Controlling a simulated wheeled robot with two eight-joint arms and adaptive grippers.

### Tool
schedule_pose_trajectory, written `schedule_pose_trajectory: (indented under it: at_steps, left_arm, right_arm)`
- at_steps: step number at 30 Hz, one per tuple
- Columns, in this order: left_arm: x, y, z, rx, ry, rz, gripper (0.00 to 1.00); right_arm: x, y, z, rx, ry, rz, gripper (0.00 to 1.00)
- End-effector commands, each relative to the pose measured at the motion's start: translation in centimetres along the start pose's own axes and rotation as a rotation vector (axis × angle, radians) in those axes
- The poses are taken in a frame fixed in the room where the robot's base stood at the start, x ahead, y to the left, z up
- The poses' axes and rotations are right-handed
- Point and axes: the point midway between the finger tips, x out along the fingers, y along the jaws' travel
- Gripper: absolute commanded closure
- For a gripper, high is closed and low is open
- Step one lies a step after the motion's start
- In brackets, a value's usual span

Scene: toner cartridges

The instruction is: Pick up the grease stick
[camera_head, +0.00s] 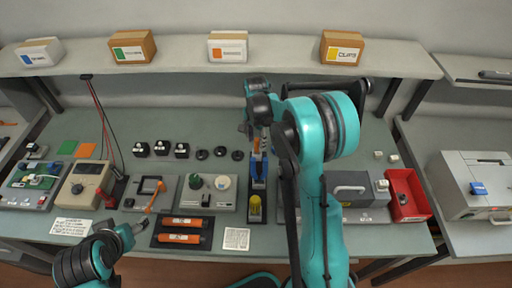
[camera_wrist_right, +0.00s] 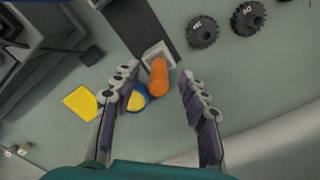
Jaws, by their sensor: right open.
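An orange stick (camera_wrist_right: 158,80), which I take to be the grease stick, stands in a pale square holder in the right wrist view. It also shows in the head view (camera_head: 256,146), just below my right gripper (camera_head: 257,134). My right gripper (camera_wrist_right: 159,74) is open, with one finger on each side of the stick and a gap to the right finger. Whether the left finger touches it, I cannot tell. My left gripper (camera_head: 129,233) is low at the left, away from the stick; its jaws are too small to read.
A blue and yellow round piece (camera_wrist_right: 138,97) sits close beside the stick, near the left finger. Black gears (camera_wrist_right: 203,32) lie to the right. Two orange cartridges (camera_head: 187,222) lie on a dark tray, and a red bin (camera_head: 407,207) stands at the right. A shelf (camera_head: 200,66) spans the back.

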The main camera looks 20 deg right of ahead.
Motion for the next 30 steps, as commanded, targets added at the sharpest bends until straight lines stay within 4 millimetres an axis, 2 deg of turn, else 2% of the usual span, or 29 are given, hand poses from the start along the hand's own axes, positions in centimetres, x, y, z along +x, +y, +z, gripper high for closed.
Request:
schedule_pose_trajectory:
  at_steps: [3,7,14,16,19,20,30]
  left_arm:
    - [0.8,0.0,0.6,0.0,0.0,0.0,0.38]
    - [1.2,0.0,0.8,0.0,0.0,0.0,0.38]
    - [1.1,0.0,0.8,0.0,0.0,0.0,0.38]
    - [1.1,0.0,0.8,0.0,0.0,0.0,0.38]
    - [1.1,0.0,0.8,0.0,0.0,0.0,0.38]
    - [1.1,0.0,0.8,0.0,0.0,0.0,0.38]
    - [1.1,0.0,0.8,0.0,0.0,0.0,0.38]
  right_arm:
    - [2.1,0.0,-0.3,0.0,0.0,0.0,0.56]
    - [3.9,0.0,-0.3,0.0,0.0,-0.001,0.56]
    - [4.1,0.0,-0.3,-0.001,0.0,-0.001,0.56]
    - [4.1,0.0,-0.3,-0.001,0.0,-0.001,0.69]
    - [4.1,0.0,-0.3,-0.001,0.0,-0.001,0.96]
    - [4.1,0.0,-0.3,-0.001,0.0,-0.001,0.99]
    - [4.0,0.0,-0.3,-0.001,0.0,-0.001,0.99]
